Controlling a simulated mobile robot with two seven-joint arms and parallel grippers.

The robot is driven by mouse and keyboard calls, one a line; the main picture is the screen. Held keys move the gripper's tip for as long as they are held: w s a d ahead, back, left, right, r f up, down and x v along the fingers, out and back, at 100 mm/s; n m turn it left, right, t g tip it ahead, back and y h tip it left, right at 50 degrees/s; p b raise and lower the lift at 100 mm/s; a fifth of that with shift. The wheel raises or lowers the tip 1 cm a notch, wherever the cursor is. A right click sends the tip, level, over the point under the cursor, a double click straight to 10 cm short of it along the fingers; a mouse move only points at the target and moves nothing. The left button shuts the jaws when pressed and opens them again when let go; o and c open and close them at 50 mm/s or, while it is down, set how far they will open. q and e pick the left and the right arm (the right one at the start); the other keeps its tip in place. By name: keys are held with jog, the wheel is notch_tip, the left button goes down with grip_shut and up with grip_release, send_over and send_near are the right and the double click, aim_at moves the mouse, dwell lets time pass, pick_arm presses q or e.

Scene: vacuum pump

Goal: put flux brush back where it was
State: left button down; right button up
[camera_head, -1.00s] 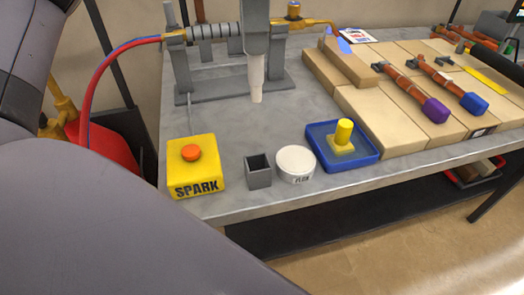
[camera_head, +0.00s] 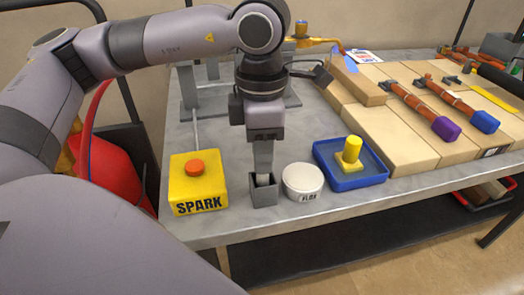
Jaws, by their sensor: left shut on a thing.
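My left gripper (camera_head: 263,162) points straight down over the small grey square cup (camera_head: 263,195) near the table's front edge. It is shut on the flux brush (camera_head: 263,179), of which only a short pale part shows below the fingers. The brush is upright, and its lower end is hidden by the cup's front wall, so it seems to be inside the cup. Whether it touches the cup's bottom cannot be seen. The white round flux tin (camera_head: 302,182) stands just right of the cup. My right gripper is not in view.
A yellow SPARK box (camera_head: 198,190) with an orange button stands left of the cup. A blue tray (camera_head: 350,180) with a yellow peg is right of the tin. Pale blocks (camera_head: 385,140) bear copper pipe pieces with purple and blue ends. The table's front edge is close.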

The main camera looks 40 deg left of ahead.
pick_arm(q)
jog(key=shift+f, duration=0.35)
jog(key=shift+f, duration=0.15)
jog(key=c, duration=0.8)
grip_release()
jog(key=shift+r, duration=0.4)
notch_tip(320, 180, up, 12)
jog(key=shift+f, duration=0.2)
